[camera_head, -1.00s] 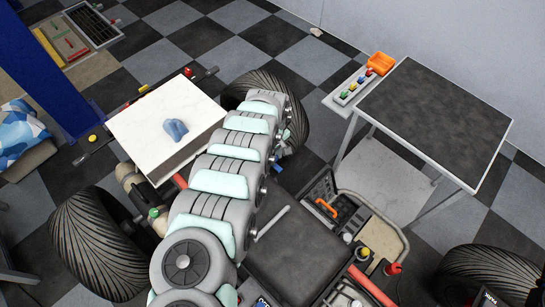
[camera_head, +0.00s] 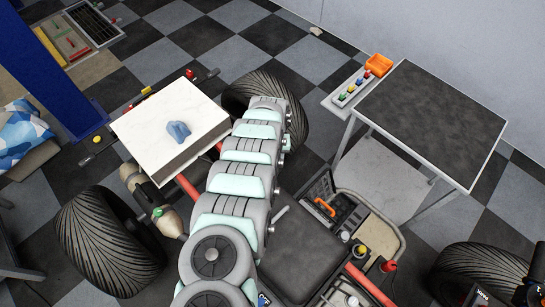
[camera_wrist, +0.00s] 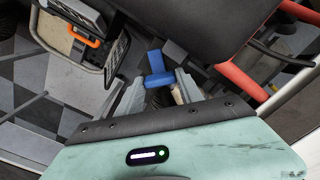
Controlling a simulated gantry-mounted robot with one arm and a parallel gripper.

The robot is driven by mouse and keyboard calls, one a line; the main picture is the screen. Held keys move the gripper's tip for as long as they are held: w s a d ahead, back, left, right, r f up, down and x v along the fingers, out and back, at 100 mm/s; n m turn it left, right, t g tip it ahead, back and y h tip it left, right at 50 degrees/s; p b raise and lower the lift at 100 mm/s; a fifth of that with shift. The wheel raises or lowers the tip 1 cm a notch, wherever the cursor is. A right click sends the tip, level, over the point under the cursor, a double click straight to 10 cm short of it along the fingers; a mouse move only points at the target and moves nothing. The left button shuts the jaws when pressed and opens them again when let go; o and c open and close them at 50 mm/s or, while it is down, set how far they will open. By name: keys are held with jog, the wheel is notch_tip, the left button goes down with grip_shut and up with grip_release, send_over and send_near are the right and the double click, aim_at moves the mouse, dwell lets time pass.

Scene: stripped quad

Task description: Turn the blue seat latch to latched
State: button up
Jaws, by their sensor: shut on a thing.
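The blue seat latch (camera_wrist: 156,64) shows in the wrist view as a small blue T-shaped handle below the dark seat (camera_wrist: 205,28). My gripper (camera_wrist: 160,88) is shut on it, with one grey finger on each side of its near part. The exact contact is partly hidden between the fingers.
Red frame tubes (camera_wrist: 237,82) run close on the right in the wrist view. A basket with an orange-handled item (camera_head: 325,207) stands beside the seat. A white box with a blue lump (camera_head: 178,132) on top is left of my arm. A dark-topped table (camera_head: 430,120) stands right.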

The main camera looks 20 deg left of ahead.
jog(key=m, duration=0.4)
jog(key=shift+m, duration=2.5)
jog(key=o, duration=1.4)
jog(key=shift+w+r+p, duration=0.1)
jog(key=shift+r+p, duration=0.3)
jog(key=shift+r, duration=0.1)
notch_tip(320, 180, up, 10)
jog(key=shift+f+p, duration=0.1)
jog(key=shift+p, duration=0.4)
